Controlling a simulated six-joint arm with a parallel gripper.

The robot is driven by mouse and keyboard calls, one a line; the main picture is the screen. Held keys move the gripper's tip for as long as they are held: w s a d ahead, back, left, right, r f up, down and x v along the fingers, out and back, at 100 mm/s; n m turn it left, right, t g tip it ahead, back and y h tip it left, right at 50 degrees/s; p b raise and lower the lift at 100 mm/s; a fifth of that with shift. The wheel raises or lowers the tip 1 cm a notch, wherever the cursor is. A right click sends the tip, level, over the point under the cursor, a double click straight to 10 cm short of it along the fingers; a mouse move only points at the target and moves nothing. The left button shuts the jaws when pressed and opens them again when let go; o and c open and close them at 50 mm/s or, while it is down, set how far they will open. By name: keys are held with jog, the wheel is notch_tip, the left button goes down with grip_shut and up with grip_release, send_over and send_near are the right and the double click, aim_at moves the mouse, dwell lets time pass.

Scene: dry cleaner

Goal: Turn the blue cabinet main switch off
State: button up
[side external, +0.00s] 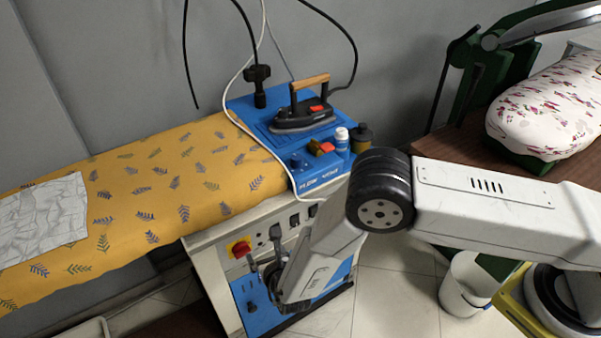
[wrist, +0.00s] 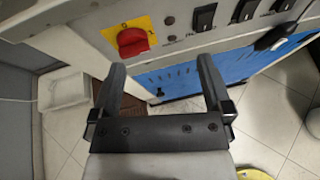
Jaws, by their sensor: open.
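The main switch is a red rotary knob (side external: 240,249) on a yellow plate, on the front panel of the ironing cabinet (side external: 212,275). In the wrist view the red knob (wrist: 132,41) is at the upper left, and its yellow plate (wrist: 146,23) carries small markings. I cannot tell for sure which marking the knob points at. My gripper (side external: 262,276) is in front of the panel, just below and right of the knob. In the wrist view my gripper (wrist: 160,72) has its two black fingers spread with nothing between them. The knob is beyond the left fingertip, apart from it.
Black rocker switches (wrist: 205,17) sit right of the knob. A blue panel (wrist: 195,72) lies below. The yellow patterned board (side external: 150,190) overhangs at left; an iron (side external: 303,112) stands on top. A white bin (side external: 465,285) stands on the tiled floor at right.

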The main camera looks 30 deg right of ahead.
aim_at(243, 251)
jog(key=a+f+n+y, duration=0.1)
jog(key=s+a+f+n, duration=0.1)
jog(key=a, duration=0.1)
jog(key=shift+s+a+t+y, duration=0.1)
jog(key=shift+a+t+y, duration=0.1)
jog(key=shift+t+y, duration=0.2)
jog(key=shift+x, duration=3.9)
jog(key=shift+c, duration=0.2)
jog(key=c, duration=1.2)
